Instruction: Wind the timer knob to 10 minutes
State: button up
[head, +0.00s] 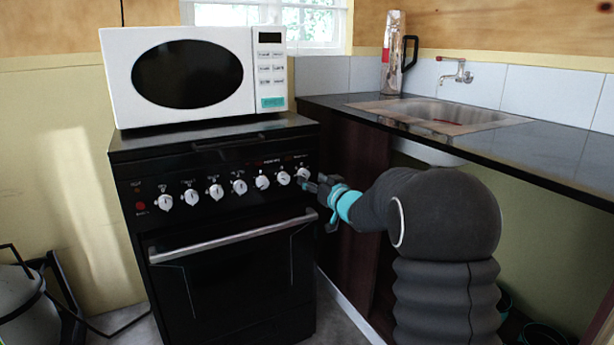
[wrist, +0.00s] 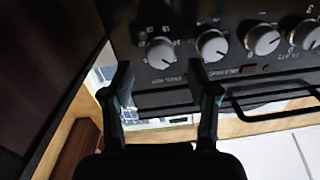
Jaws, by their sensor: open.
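A row of several white knobs runs along the stove's black front panel. The knob at the right end (head: 303,173) is at the left end of the row in the wrist view (wrist: 159,53), with small markings around it that I cannot read clearly. I take it to be the timer knob. My gripper (head: 309,184) is just in front of it. In the wrist view my gripper (wrist: 161,74) is open and empty, with one finger to each side of this knob, which shows just beyond the fingertips. No contact is visible. The knob's exact setting is too small to read.
The neighbouring knob (wrist: 212,45) is close beside one finger. The oven door handle (head: 235,237) juts out below the panel. A white microwave (head: 270,80) stands on the stove. A dark worktop (head: 545,150) with a sink (head: 440,112) is on the right.

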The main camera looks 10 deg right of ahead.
aim_at(306, 175)
jog(key=shift+x, duration=1.9)
jog(key=shift+c, duration=0.2)
grip_shut()
